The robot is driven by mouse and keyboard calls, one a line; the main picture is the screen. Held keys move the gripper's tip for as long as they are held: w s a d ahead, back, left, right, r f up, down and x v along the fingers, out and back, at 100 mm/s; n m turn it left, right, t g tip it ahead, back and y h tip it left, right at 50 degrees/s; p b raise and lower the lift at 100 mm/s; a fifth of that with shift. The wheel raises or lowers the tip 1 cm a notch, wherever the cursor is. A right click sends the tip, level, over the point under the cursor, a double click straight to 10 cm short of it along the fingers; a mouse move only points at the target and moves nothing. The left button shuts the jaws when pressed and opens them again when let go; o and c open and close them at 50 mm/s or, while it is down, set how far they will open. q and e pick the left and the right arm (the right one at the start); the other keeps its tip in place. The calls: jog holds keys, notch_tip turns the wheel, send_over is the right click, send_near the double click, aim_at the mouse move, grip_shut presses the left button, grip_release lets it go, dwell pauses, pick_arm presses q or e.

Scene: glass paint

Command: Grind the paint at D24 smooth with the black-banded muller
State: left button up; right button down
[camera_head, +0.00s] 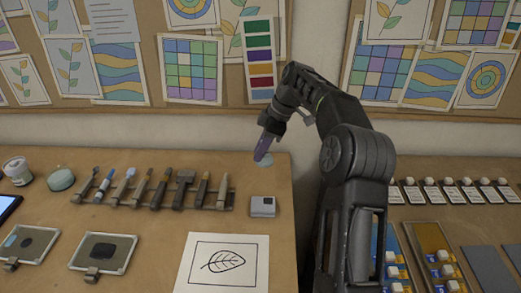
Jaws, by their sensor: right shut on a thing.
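My right gripper (271,127), on the arm from the right, is shut on a purple-handled tool (263,146) with a pale, clear-looking foot, near the table's back right corner. It looks like a muller; I see no black band on it, and I cannot tell whether its foot touches the table. Two framed slabs lie at the left: one with a grey-green and dark patch (27,243), one with a black patch (103,251). No D24 label is readable. My left gripper is not in view.
A rack (155,203) of several tools stands mid-table. A pale jar (17,170) and teal-topped pot (61,179) stand at left. Labelled items (450,192) line the right-hand table.

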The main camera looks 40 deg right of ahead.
jog(key=s+a+f+m+h, duration=0.1)
jog(key=a+m, duration=0.2)
jog(key=a, duration=0.5)
jog(key=s+a+f+m+t+h, duration=0.1)
jog(key=a+f+m, duration=0.1)
jog(key=a, duration=0.7)
jog(key=s+a+f+m+h, duration=0.1)
jog(key=a+m, duration=0.4)
jog(key=a, duration=0.4)
jog(key=shift+s+a+f+t+h, duration=0.25)
jog(key=shift+f+t+h, duration=0.05)
